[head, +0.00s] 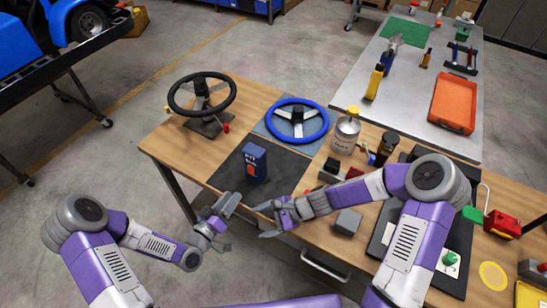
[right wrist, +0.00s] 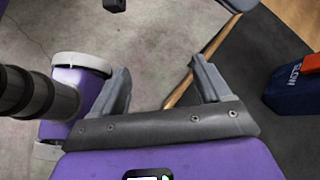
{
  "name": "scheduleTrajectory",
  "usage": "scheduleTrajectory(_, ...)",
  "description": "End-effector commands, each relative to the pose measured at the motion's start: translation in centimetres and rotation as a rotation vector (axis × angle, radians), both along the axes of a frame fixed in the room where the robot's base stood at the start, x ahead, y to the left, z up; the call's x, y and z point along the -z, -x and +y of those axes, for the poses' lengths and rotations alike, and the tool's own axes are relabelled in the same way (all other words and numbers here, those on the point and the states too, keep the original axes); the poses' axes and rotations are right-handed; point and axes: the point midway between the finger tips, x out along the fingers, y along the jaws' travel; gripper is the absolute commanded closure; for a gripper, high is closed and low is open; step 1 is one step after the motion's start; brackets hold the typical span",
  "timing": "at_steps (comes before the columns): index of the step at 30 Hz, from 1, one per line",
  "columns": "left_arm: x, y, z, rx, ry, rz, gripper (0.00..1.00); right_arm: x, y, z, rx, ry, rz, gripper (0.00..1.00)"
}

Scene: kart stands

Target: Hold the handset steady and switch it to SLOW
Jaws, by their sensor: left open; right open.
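The handset (head: 254,163) is a dark blue box with a pale label on its upper part and a red-orange switch on its front. It stands upright on the dark mat on the wooden table. In the right wrist view the handset (right wrist: 292,92) is at the right edge, partly cut off, with the word SLOW and part of the red switch showing. The switch position cannot be told. My left gripper (head: 231,221) is open and empty, in front of the handset near the table edge. My right gripper (head: 260,221) is open and empty, also in front of the handset, not touching it.
A black steering wheel (head: 202,94) on a stand and a blue steering wheel (head: 297,121) are behind the handset. The mat around the handset is clear.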

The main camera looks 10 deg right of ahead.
Motion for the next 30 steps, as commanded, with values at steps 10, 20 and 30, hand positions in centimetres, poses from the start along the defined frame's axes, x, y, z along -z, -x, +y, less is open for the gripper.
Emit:
scheduleTrajectory(10, 0.0, 0.0, 0.0, 0.000, 0.000, 0.000, 0.57, -7.6, -9.1, -1.8, 0.454, -0.257, 0.141, 0.23)
scheduleTrajectory(20, 0.0, 0.0, 0.0, 0.000, 0.000, 0.000, 0.57, -12.3, -14.0, -4.3, 0.698, -0.438, 0.206, 0.23)
scheduleTrajectory(30, 0.0, 0.0, 0.0, 0.000, 0.000, 0.000, 0.57, -11.9, -16.2, -1.9, 0.718, -0.461, 0.216, 0.23)
